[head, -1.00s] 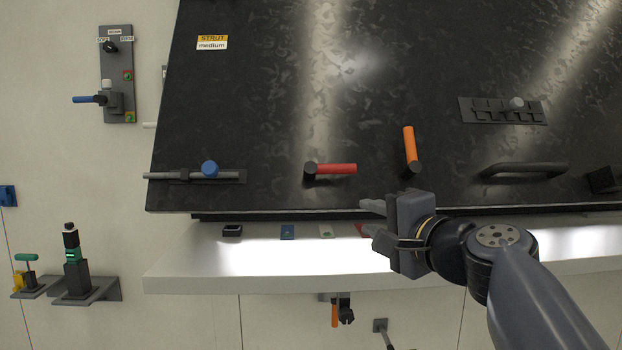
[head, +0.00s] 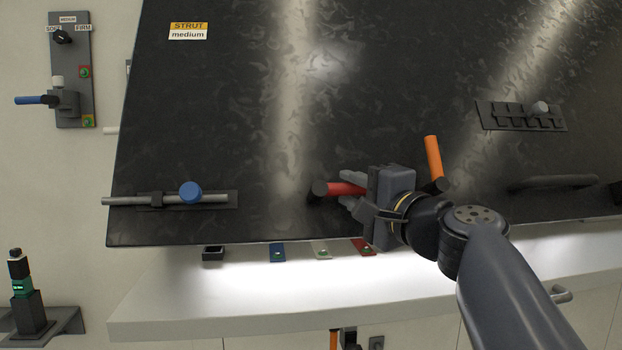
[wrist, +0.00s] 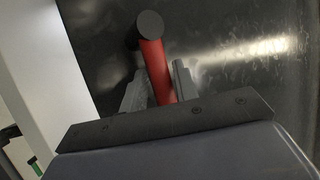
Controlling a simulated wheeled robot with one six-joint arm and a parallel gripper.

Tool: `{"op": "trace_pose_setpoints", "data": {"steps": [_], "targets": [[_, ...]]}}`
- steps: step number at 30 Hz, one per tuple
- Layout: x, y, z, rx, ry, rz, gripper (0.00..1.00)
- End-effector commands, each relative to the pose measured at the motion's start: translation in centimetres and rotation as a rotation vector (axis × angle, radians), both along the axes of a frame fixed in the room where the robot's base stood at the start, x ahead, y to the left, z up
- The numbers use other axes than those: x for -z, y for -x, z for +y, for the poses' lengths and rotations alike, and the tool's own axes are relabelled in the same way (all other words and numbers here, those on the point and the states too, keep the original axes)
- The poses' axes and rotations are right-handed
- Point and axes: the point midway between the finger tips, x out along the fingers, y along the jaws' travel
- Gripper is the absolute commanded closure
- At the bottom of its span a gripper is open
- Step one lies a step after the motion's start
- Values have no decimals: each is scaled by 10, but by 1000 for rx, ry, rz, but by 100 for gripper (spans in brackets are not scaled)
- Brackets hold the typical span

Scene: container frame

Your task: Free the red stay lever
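The red stay lever (head: 345,188) is a red bar on a dark round pivot, low on the black marbled panel (head: 230,110). It points right from the pivot. My gripper (head: 352,190) has come at it from the right, with one finger above the bar and one below. In the wrist view the red lever (wrist: 154,68) runs between the two fingers of my gripper (wrist: 160,92). The fingers look open around it, with a slight gap on the right; contact on the left is unclear. The lever's right end is hidden by my gripper.
An orange lever (head: 433,158) stands just right of my gripper, its pivot close to my wrist. A blue-knobbed sliding bolt (head: 190,193) is at left. A dark handle (head: 553,183) is at right. A white ledge (head: 240,300) runs below the panel.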

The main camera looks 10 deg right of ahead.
Motion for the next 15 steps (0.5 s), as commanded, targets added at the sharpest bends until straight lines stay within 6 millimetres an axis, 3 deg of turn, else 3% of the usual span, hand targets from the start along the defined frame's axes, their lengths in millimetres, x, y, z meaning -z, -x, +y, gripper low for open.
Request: {"op": "trace_pose_setpoints", "data": {"steps": [11,15], "targets": [[-1,0,-1,1,1,1,71],[-1,0,-1,1,1,1,83]]}}
